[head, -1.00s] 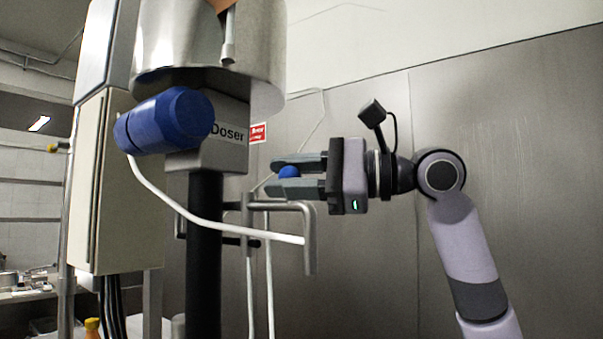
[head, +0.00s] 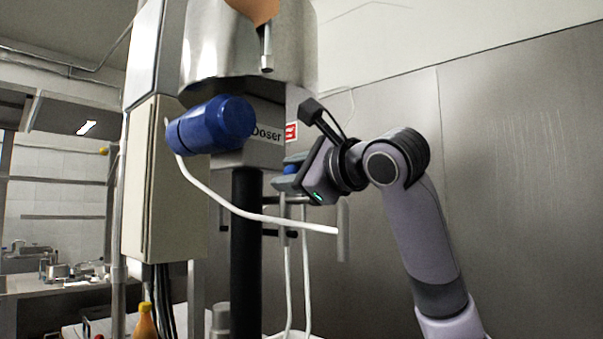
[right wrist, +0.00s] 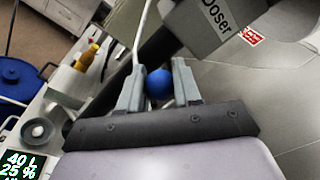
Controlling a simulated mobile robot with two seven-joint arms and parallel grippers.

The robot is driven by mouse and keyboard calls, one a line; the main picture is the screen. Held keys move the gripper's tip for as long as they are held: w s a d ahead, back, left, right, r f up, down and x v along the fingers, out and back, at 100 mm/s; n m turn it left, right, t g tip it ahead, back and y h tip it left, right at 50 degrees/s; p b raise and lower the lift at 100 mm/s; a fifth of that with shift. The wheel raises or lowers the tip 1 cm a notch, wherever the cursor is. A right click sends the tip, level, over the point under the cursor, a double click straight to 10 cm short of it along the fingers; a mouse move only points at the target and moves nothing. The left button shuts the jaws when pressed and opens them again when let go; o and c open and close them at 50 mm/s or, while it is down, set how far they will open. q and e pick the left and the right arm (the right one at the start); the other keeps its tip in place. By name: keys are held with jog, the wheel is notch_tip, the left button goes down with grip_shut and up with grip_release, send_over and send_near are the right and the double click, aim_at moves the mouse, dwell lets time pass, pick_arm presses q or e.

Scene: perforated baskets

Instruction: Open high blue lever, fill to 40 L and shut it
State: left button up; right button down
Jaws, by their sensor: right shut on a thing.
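The blue lever knob (right wrist: 159,84) is a small ball between my right gripper's fingers (right wrist: 159,88) in the right wrist view. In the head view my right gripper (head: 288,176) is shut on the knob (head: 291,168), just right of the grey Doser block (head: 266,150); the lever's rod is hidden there. A display (right wrist: 20,165) at the lower left of the right wrist view reads 40 L and 25 %; its bottom line is cut off. My left gripper is not in view.
A blue motor (head: 212,125) sticks out left of the Doser block under a steel vessel (head: 250,55). A white hose (head: 250,213) and a black column (head: 245,260) stand close below. A counter with an orange bottle (head: 146,322) is lower left. The right is a bare metal wall.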

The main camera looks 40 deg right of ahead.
jog(key=shift+w+f+m+h, duration=0.1)
jog(key=shift+w+m+h, duration=0.3)
jog(key=shift+h, duration=0.1)
jog(key=c, duration=0.8)
grip_release()
jog(key=s+a+b, duration=0.1)
jog(key=s+b, duration=0.1)
jog(key=s, duration=0.5)
jog(key=shift+a, duration=0.1)
